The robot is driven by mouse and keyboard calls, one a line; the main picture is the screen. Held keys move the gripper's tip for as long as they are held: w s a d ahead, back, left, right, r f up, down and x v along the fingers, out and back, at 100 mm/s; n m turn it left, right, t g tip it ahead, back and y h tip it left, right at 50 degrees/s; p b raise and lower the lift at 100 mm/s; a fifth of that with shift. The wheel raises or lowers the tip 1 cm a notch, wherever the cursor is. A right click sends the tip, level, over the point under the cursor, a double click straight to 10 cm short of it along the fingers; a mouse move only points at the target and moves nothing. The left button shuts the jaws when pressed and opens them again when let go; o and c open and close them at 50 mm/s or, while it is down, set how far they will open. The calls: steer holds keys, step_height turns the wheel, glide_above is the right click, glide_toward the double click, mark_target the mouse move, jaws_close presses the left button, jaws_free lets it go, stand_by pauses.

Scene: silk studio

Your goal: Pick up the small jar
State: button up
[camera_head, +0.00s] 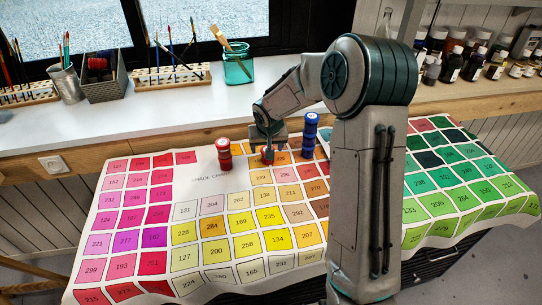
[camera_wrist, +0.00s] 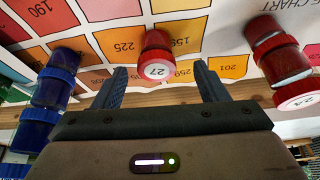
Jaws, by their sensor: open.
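A small red jar (camera_wrist: 158,42) with a white end marked 27 is on the colour chart (camera_head: 240,225). Its red top also shows in the head view (camera_head: 267,155), partly hidden by my gripper. My gripper (camera_wrist: 160,74) is open and empty. In the wrist view its two fingers point toward the jar, one on each side, with a gap to each. I cannot tell whether the fingertips are level with the jar.
A red jar stack (camera_head: 224,155) stands left of my gripper in the head view, and a blue jar stack (camera_head: 310,135) right of it. A white sill (camera_head: 130,115) behind holds brush racks (camera_head: 170,76) and a teal jar (camera_head: 238,68). The chart's front is clear.

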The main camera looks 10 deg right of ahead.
steer(key=shift+s+x, duration=0.2)
steer(key=shift+x, duration=2.4)
steer(key=shift+d+f, duration=0.1)
steer(key=shift+d, duration=0.05)
steer(key=c, duration=1.1)
